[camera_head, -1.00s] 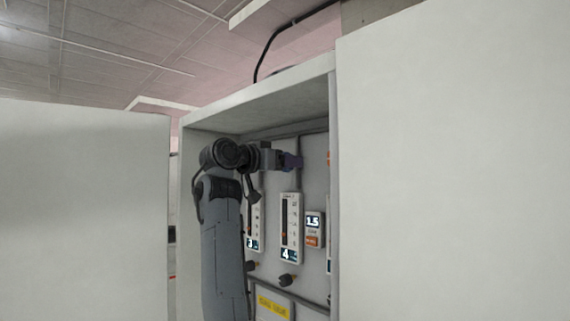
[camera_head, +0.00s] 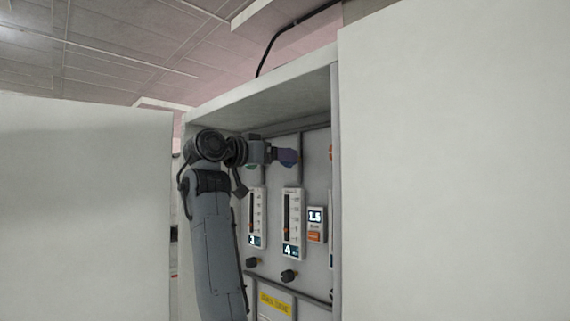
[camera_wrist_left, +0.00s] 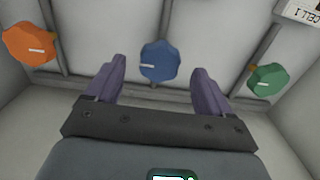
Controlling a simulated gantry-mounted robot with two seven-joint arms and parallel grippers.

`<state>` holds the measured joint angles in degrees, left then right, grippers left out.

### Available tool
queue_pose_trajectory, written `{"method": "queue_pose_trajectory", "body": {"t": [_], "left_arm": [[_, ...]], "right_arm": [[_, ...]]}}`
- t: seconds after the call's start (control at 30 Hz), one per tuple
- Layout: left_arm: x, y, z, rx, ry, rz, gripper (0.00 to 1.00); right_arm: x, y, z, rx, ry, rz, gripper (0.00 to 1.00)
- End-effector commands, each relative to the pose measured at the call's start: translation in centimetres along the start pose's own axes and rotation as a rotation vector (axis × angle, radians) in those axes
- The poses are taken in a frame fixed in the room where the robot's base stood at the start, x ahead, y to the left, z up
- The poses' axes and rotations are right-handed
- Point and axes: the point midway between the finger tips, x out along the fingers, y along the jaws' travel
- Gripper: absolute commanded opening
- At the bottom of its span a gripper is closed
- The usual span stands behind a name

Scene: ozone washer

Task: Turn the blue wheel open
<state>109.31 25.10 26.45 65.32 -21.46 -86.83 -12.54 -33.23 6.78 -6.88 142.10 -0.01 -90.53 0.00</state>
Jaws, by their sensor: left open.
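The blue wheel (camera_wrist_left: 160,62) shows in the left wrist view, a faceted knob with a white mark, on the panel between an orange wheel and a green wheel. My left gripper (camera_wrist_left: 159,75) is open, its two purple fingers on either side of the blue wheel with gaps visible; whether they touch it I cannot tell. In the head view my left gripper (camera_head: 288,156) reaches into the open cabinet near its upper part, and the blue wheel is hidden there. My right gripper is not in view.
The orange wheel (camera_wrist_left: 30,43) and green wheel (camera_wrist_left: 268,79) sit outside my left fingers. Gauges numbered 3 (camera_head: 256,217) and 4 (camera_head: 292,222) and a 1.5 display (camera_head: 316,216) are below the gripper. Large white doors flank the cabinet (camera_head: 275,95).

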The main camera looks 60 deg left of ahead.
Motion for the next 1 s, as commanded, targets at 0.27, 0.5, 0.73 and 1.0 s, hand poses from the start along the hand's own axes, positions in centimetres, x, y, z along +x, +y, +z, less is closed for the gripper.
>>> {"method": "queue_pose_trajectory", "body": {"t": [0.27,0.5,0.73,1.0], "left_arm": [[-4.7,0.0,0.2,0.000,0.003,0.000,0.82],[-6.6,0.0,0.1,0.001,0.000,0.000,0.82],[-6.8,0.0,0.0,0.001,-0.001,0.001,0.82],[-6.8,0.0,0.0,0.001,-0.001,0.001,0.82]], "right_arm": [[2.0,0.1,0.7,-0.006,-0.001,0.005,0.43],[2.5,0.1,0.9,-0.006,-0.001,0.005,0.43],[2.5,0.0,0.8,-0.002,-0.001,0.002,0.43],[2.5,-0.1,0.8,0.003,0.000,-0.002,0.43]]}}
